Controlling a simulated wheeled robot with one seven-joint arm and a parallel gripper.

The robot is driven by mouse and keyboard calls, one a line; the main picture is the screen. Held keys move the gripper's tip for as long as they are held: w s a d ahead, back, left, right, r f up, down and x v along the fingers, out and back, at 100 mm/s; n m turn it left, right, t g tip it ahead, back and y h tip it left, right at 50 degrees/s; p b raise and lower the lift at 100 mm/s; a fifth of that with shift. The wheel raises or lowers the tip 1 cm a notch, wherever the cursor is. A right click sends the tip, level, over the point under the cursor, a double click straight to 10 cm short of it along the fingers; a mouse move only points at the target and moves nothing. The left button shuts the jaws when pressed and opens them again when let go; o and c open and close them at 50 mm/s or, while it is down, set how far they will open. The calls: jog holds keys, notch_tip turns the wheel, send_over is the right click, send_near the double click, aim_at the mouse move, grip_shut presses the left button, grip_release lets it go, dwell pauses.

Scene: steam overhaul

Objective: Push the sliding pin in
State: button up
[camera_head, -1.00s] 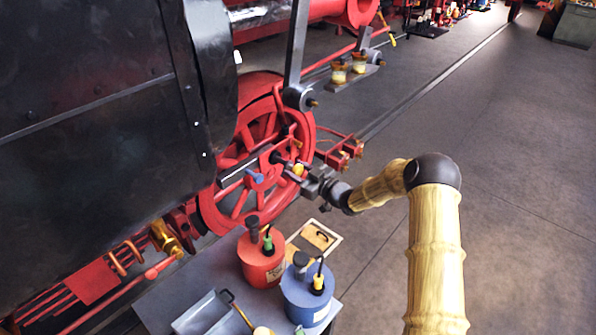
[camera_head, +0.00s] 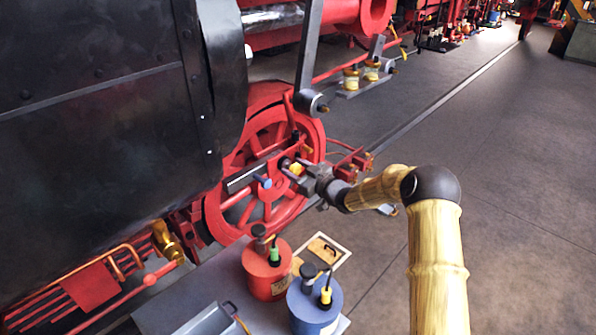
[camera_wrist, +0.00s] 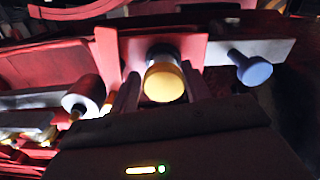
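The sliding pin appears to be the yellow-ended pin (camera_head: 296,169) at the red bracket in front of the wheel. In the wrist view its round yellow end (camera_wrist: 163,84) faces me, with a paler collar behind it against the red plate. My gripper (camera_head: 302,175) is at this pin. In the wrist view its two dark fingers (camera_wrist: 160,92) stand apart, one on each side of the yellow end, with what looks like a gap at the left. A blue knob (camera_head: 262,182) sits on the grey bar to the left; it is at the right in the wrist view (camera_wrist: 254,70).
The red spoked wheel (camera_head: 270,215) is behind the bracket. Open floor (camera_head: 500,200) lies to the right.

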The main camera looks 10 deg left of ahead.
jog(key=shift+o, duration=1.1)
jog(key=shift+a, duration=0.1)
jog(key=shift+s+a, duration=0.15)
jog(key=shift+a, duration=0.1)
jog(key=shift+s+d+f, duration=0.1)
jog(key=shift+s+d, duration=0.05)
jog(key=shift+d, duration=0.35)
jog(key=b+v, duration=0.5)
jog(key=v, duration=1.1)
jog(key=shift+s, duration=0.25)
